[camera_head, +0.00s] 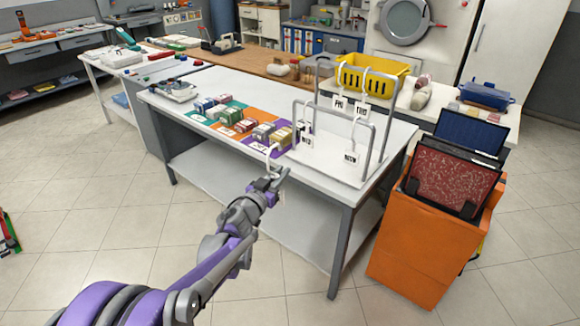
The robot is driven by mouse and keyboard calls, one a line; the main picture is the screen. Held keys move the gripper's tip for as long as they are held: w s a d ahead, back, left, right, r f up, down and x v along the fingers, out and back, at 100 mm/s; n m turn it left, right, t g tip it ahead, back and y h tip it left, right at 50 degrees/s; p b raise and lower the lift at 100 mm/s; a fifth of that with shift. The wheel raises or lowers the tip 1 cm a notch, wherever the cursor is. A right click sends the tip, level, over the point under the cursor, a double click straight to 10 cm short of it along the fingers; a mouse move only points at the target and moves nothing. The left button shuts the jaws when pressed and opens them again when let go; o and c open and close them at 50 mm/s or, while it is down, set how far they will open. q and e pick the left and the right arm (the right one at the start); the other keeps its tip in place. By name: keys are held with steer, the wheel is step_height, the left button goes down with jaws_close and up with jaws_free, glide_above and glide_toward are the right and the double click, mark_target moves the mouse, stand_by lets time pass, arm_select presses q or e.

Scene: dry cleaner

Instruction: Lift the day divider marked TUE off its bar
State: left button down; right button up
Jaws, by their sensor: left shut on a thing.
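My left gripper (276,180) is shut on a white day divider with a curved hook (271,156) that rises above the fingers. It is held in front of the table's near edge, apart from the bar rack. The held divider's tag is mostly hidden by the gripper and I cannot read it. The rack (330,163) has a white base and grey metal bars. Two dividers hang on its back bar (338,103) (361,108). Two more hang at the front, one at the left (306,140) and one at the right, seemingly marked MON (350,157). My right gripper is out of view.
Several small boxes (263,131) stand on coloured mats left of the rack on the white table (235,160). An orange bin (420,235) with dark and red panels stands at the right. A yellow crate (372,76) is behind. The floor in front is clear.

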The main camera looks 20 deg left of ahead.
arm_select(q)
steer(key=s+a, duration=0.3)
steer(key=s, duration=0.6)
steer(key=shift+a, duration=0.15)
steer(key=shift+s+p, duration=0.1)
steer(key=shift+p, duration=0.2)
